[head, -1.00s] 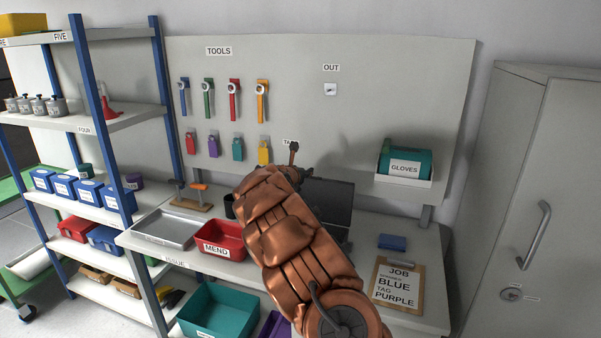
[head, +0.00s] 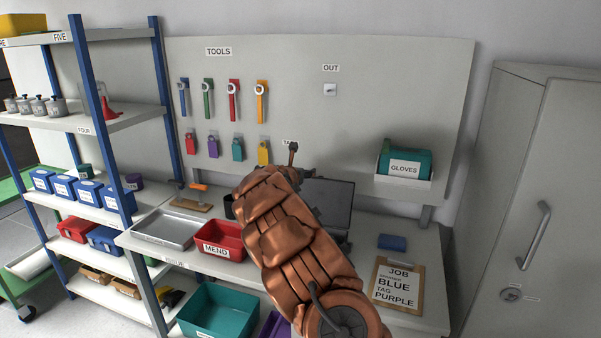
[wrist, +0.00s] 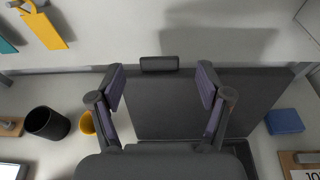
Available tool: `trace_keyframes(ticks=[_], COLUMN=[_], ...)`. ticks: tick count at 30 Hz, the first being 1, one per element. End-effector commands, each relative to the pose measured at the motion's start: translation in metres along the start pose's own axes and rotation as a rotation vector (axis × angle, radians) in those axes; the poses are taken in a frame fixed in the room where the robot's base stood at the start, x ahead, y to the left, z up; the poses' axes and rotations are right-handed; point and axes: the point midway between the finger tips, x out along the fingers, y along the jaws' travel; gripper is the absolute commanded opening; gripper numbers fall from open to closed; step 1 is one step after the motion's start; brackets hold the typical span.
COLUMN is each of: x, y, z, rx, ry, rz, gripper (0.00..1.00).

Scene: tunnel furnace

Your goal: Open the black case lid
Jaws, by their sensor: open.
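The black case stands on the workbench, partly hidden behind my arm in the head view. Its dark lid (head: 333,203) is raised, leaning up towards the back panel. In the wrist view the lid (wrist: 180,105) is a broad dark panel, with a small black block (wrist: 160,63) at its far edge. A little of the case's lower part (wrist: 243,153) shows at the lower right. My gripper (wrist: 160,82) is open and empty, its two fingers apart over the lid, on either side of the block. Whether a finger touches the lid cannot be told.
A black cup (wrist: 47,123) and a yellow item (wrist: 87,122) stand left of the case. A red MEND bin (head: 220,240) and a grey tray (head: 165,230) are further left. A blue block (head: 392,242) and a clipboard (head: 398,285) lie right. The GLOVES box (head: 404,165) is above.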

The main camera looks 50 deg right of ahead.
Motion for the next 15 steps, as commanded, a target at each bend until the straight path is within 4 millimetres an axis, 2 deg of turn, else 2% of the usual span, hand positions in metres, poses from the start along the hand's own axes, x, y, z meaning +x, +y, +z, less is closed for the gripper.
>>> trace_keyframes(ticks=[8, 15], x=[-0.009, -0.034], y=[0.001, 0.000], z=[0.001, 0.001], rx=[-0.001, -0.003], ry=[-0.002, 0.000], rz=[0.002, 0.001], gripper=[0.77, 0.77])
